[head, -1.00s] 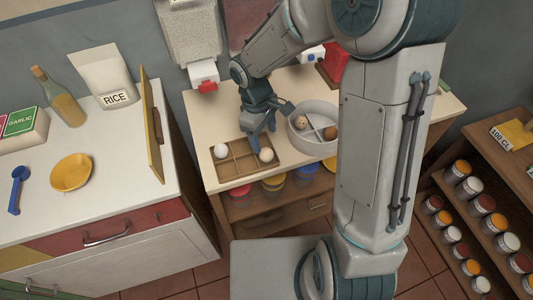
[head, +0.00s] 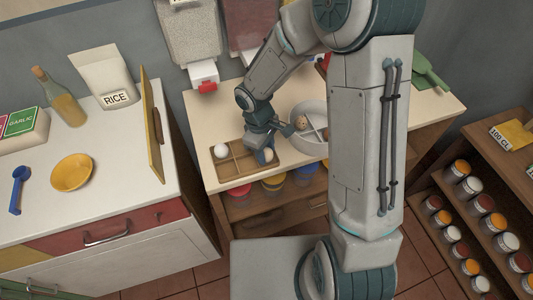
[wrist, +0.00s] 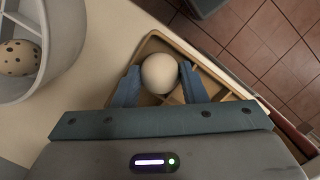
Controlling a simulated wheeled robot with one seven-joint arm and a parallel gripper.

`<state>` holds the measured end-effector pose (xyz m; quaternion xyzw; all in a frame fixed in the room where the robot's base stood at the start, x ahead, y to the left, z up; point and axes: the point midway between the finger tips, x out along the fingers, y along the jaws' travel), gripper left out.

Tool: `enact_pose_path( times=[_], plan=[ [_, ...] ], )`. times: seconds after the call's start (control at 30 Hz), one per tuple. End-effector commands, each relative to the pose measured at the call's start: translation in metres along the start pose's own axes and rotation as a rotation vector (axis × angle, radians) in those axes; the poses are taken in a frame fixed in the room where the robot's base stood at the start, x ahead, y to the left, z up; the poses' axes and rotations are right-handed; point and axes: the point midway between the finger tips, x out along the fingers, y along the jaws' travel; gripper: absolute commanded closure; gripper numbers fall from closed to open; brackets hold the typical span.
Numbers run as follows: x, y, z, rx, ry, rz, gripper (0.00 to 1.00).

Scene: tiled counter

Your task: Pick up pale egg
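The pale egg (wrist: 160,73) sits in a compartment of the wooden divided tray. In the head view the egg (head: 268,154) is partly hidden by my gripper (head: 262,154). In the wrist view my gripper (wrist: 160,82) has one blue finger on each side of the egg. The fingers look spread around it, very close to its sides; whether they touch it is hard to tell. The tray (head: 237,178) lies at the counter's front left. A white egg (head: 221,151) sits in its far left compartment.
A round grey divided bowl (wrist: 52,88) stands beside the tray, with a speckled egg (wrist: 20,57) in it. A paper dispenser (head: 203,75) hangs behind the counter. A white counter (head: 110,170) is at left.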

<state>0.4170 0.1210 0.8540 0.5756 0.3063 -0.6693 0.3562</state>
Motion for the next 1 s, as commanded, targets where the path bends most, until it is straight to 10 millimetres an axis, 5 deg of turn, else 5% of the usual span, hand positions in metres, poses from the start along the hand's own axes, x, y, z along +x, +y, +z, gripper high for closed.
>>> enact_pose_path(
  times=[0.47, 0.73, 1.0],
  plan=[
    [-0.005, 0.0, 0.0, 0.0, 0.002, 0.001, 0.69],
    [-0.043, 0.002, 0.006, 0.002, 0.005, 0.005, 0.69],
    [-0.065, -0.005, 0.065, 0.006, 0.001, 0.004, 0.69]
  ],
)
